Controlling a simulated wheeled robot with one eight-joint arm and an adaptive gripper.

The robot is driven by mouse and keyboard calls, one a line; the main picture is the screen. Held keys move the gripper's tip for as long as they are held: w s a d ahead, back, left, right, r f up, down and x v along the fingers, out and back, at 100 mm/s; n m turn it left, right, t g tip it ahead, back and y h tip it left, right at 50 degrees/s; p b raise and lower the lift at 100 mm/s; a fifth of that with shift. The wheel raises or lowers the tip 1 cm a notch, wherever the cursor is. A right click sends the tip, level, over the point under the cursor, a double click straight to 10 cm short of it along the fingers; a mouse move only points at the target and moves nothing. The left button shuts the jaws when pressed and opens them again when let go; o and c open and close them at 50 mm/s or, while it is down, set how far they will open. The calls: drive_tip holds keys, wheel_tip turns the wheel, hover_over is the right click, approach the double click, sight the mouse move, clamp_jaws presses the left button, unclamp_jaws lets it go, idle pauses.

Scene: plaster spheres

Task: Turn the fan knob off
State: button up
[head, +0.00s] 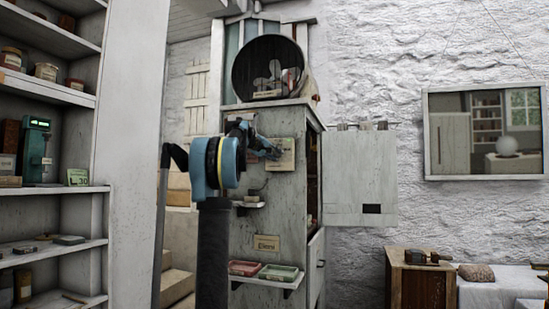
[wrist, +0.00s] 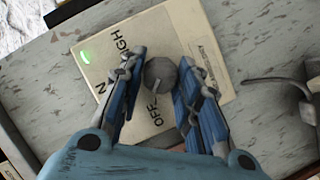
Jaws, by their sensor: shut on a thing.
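The fan knob (wrist: 161,73) is a round grey knob on a cream control plate (wrist: 205,32) in the wrist view. The plate carries the words OFF and HIGH, a partly hidden word, and a lit green light (wrist: 86,56). My gripper (wrist: 162,60) has its blue fingers on both sides of the knob and is shut on it. In the head view my gripper (head: 262,147) reaches the plate (head: 283,155) on the cabinet's front; the knob is hidden there. The fan (head: 270,76) sits above, in a dark round housing.
The grey cabinet (head: 262,220) has an open door (head: 361,178) on its right and small shelves with red and green trays (head: 279,272). Shelving (head: 50,206) stands at left. A cable (wrist: 286,88) hangs right of the plate in the wrist view.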

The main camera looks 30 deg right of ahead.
drive_tip(key=shift+w+a+f+n+h, duration=0.1)
drive_tip(key=shift+n+h, duration=0.15)
drive_tip(key=shift+n, duration=0.4)
drive_tip(key=shift+w+a+f+n+h, duration=0.1)
drive_tip(key=shift+n+h, duration=0.15)
drive_tip(key=shift+n, duration=0.4)
drive_tip(key=o, duration=1.1)
drive_tip(key=shift+w+f, duration=0.1)
drive_tip(key=shift+c, duration=0.2)
drive_tip(key=v, duration=1.2)
drive_tip(key=shift+w+f, duration=0.1)
